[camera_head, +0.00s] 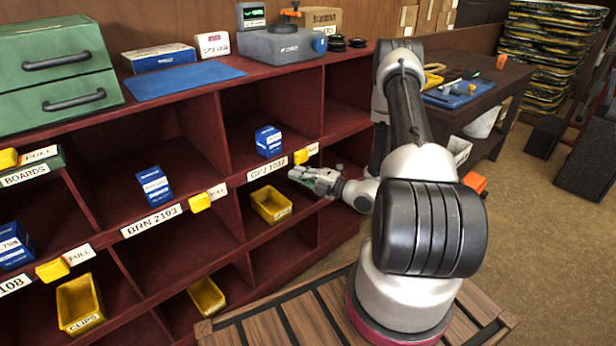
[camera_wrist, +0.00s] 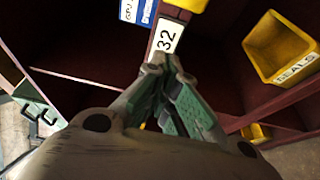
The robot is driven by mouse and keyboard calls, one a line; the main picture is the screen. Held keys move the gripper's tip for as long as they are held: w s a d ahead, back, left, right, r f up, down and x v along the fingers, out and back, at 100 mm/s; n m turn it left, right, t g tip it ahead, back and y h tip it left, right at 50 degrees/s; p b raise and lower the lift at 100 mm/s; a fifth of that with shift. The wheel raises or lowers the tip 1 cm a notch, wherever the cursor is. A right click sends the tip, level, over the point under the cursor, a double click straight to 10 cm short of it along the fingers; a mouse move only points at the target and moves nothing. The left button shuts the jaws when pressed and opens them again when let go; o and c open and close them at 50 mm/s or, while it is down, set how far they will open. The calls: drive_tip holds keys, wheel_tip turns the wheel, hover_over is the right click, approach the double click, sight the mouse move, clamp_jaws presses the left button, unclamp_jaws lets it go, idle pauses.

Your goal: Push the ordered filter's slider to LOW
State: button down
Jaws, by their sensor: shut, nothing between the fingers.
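The shelf rail carries part labels with yellow sliders. The label reading GPJ 1032 (camera_head: 267,169) sits below a blue filter box (camera_head: 268,141), and its yellow slider (camera_head: 301,156) is right of the label, with a white tag (camera_head: 313,149) to its right. The BRN 2103 label (camera_head: 150,220) has its own slider (camera_head: 200,202) left of a white tag. My gripper (camera_head: 293,174) is shut and empty, just in front of and below the GPJ slider. In the wrist view its fingertips (camera_wrist: 167,62) point at the label ending in 32 (camera_wrist: 167,37); a yellow piece (camera_wrist: 188,4) shows at the top edge. Contact is unclear.
A yellow bin (camera_head: 271,204) sits in the cubby below the rail; it reads SEALS in the wrist view (camera_wrist: 280,48). A small display (camera_head: 251,14) and a white card (camera_head: 213,44) stand on the shelf top. A workbench (camera_head: 490,85) stands behind my arm.

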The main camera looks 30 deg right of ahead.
sight(306, 156)
drive_tip(key=x, duration=0.4)
drive_tip(key=shift+w+d, duration=0.2)
drive_tip(key=shift+d, duration=0.35)
drive_tip(key=shift+w+d, duration=0.25)
drive_tip(key=shift+d, duration=0.3)
drive_tip(key=shift+w+d, duration=0.25)
drive_tip(key=shift+d, duration=0.45)
drive_tip(key=d, duration=0.2)
drive_tip(key=w+d, duration=0.1)
drive_tip(key=d, duration=0.4)
drive_tip(key=shift+w, duration=0.3)
